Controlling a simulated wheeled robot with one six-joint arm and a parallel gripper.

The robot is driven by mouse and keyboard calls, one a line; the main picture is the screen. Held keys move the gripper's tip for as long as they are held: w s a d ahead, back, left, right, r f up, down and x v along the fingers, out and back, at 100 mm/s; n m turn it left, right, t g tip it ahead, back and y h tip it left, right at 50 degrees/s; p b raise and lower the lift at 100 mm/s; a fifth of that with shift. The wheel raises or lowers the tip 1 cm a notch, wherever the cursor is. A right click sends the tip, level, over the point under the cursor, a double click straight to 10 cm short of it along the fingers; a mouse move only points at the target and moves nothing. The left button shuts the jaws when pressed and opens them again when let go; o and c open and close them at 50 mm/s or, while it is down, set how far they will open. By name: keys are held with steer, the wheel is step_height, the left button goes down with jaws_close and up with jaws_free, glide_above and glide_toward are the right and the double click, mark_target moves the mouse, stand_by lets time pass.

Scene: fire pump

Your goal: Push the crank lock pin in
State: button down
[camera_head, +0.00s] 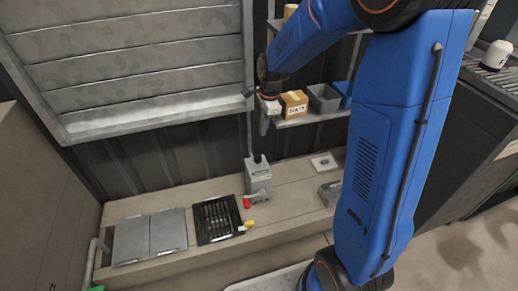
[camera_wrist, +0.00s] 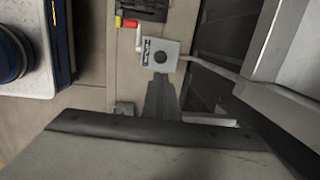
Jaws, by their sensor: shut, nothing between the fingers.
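A grey crank box (camera_head: 258,182) stands on the tan ledge, with a red handle (camera_head: 247,203) at its lower left. A small yellow piece (camera_head: 249,224) shows just below it. The wrist view also shows the box (camera_wrist: 160,55) from above, with the red handle (camera_wrist: 130,23) and yellow piece (camera_wrist: 118,21) at its upper left. I cannot tell which part is the lock pin. In the wrist view my shut gripper (camera_wrist: 160,84) points toward the box.
A black slotted panel (camera_head: 215,218) and grey lids (camera_head: 150,236) lie left of the box. A pipe (camera_head: 249,130) rises behind it. A slatted shutter (camera_head: 140,60) fills the upper left. A shelf with a cardboard box (camera_head: 294,104) is right of my gripper.

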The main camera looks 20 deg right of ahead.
mark_target(259, 159)
steer(key=f, duration=0.4)
steer(key=w+a+f, duration=0.1)
steer(key=f, duration=0.8)
steer(key=shift+w+a+f, duration=0.15)
steer(key=shift+f, duration=0.25)
steer(key=shift+f, duration=0.1)
steer(key=shift+f, duration=1.6)
steer(key=shift+s, duration=0.2)
